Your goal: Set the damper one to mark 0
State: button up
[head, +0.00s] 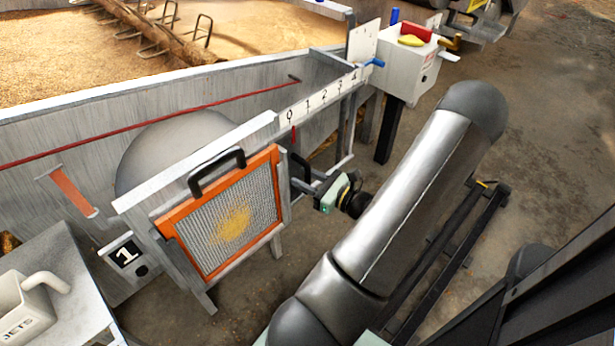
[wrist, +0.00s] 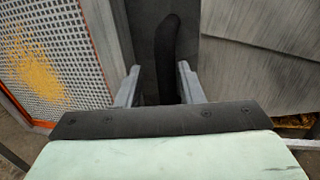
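The number scale (head: 318,98) runs 0 to 4 along the top edge of the grey trough. A small red pointer (head: 294,134) hangs just below the 0. A black upright handle (head: 299,166) is below it, beside the trough wall. My gripper (head: 304,178) is at this handle, beside the orange-framed screen. In the wrist view, the black handle (wrist: 166,60) stands between my two fingers, nearer the right one. The fingers are apart, with a gap on the left side of the handle. Contact on the right side is unclear.
The orange-framed mesh screen (head: 225,215) with a black top handle stands close left of my gripper. A plate marked 1 (head: 125,254) is at lower left. A white box (head: 408,62) with coloured items on top stands beyond the scale's 4 end.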

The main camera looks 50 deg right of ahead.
jog(key=shift+d, duration=0.1)
jog(key=shift+s, duration=0.35)
jog(key=s+p, duration=0.3)
jog(key=s, duration=1.3)
jog(key=shift+s+d, duration=0.35)
jog(key=shift+d, duration=0.1)
